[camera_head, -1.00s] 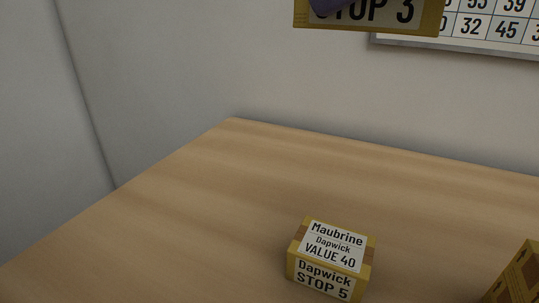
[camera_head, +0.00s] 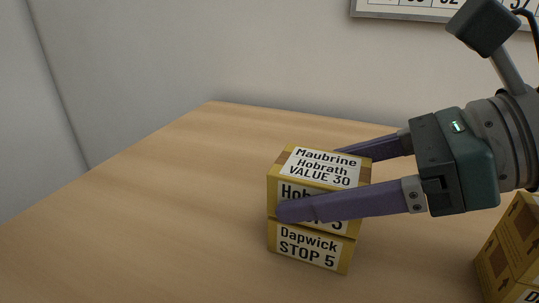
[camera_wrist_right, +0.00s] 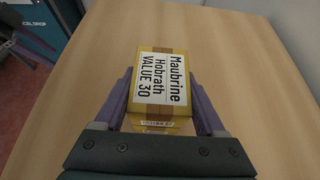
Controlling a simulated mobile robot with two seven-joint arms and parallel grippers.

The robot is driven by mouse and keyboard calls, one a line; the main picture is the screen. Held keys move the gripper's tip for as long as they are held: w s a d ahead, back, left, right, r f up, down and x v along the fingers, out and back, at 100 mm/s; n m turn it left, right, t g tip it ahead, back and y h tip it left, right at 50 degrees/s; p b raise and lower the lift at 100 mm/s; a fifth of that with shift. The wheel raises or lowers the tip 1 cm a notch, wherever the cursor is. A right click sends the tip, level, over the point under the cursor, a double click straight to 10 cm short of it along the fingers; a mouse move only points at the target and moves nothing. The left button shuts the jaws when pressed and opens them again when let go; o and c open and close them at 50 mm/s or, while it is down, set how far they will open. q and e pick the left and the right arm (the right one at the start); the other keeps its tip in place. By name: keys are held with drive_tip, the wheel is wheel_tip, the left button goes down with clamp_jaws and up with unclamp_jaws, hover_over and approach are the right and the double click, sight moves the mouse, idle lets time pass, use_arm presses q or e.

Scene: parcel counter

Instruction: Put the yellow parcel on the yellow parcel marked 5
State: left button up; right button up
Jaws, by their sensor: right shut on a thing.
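The yellow parcel labelled Maubrine Hobrath VALUE 30 (camera_head: 315,166) sits squarely over the yellow parcel marked STOP 5 (camera_head: 308,247), with no clear gap between them. My right gripper (camera_head: 312,182) comes in from the right and is shut on the upper parcel, one purple finger across its front and the other behind it. The front finger hides part of the upper parcel's front label. In the right wrist view the held parcel (camera_wrist_right: 162,78) lies between both fingers.
Another yellow parcel (camera_head: 518,245) stands at the right edge of the head view, partly cut off. The wooden counter (camera_head: 140,220) is clear to the left. A wall with a number chart (camera_head: 420,10) is behind.

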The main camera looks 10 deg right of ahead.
drive_tip(key=shift+f, duration=0.2)
drive_tip(key=o, duration=1.5)
drive_tip(key=shift+r, duration=0.15)
drive_tip(key=p+v, duration=0.1)
drive_tip(key=v, duration=1.1)
